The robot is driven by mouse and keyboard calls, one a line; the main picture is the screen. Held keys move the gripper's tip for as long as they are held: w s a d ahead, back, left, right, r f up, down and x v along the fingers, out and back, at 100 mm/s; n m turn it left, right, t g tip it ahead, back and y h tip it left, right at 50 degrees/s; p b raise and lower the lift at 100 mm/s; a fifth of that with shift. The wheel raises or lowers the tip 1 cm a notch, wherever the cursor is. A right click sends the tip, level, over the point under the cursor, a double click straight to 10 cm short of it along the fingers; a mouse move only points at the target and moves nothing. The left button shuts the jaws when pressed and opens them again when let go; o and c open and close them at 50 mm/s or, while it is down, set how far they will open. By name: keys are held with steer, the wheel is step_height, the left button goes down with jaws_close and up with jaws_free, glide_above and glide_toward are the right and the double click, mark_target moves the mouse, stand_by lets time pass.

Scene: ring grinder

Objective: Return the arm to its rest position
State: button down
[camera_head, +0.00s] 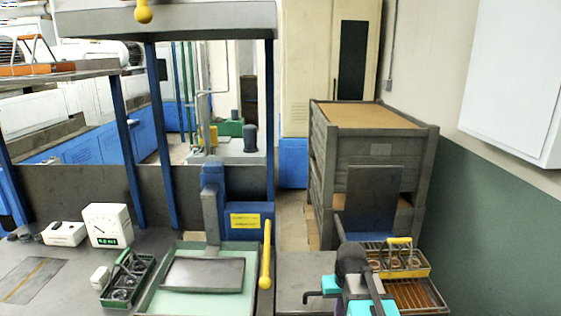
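Part of my own arm, dark with teal parts, shows at the bottom edge, right of centre. The dark end piece that looks like my gripper (352,262) stands just left of a tray with a yellow handle (404,268) that holds several rings. I cannot make out its fingertips, nor whether it holds anything. A gap between it and the tray is hard to judge from this angle.
A grinder with a flat plate (203,274) and a yellow lever (266,255) stands left of my arm. A dark basket of rings (127,282) and a white gauge (107,225) are further left. Stacked grey crates (371,150) stand behind; a white wall cabinet (515,80) hangs right.

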steer(key=s+f+g+b, duration=0.2)
steer(key=s+f, duration=0.9)
steer(key=f, duration=0.3)
steer(key=s+f+g+b, duration=0.2)
steer(key=s+f+b, duration=0.1)
steer(key=s+f, duration=0.9)
steer(key=s+a+f+g+b, duration=0.1)
steer(key=s+f+g+b, duration=0.2)
steer(key=s+f, duration=0.9)
step_height(320, 180, down, 6)
steer(key=shift+f, duration=0.1)
steer(key=shift+a, duration=0.1)
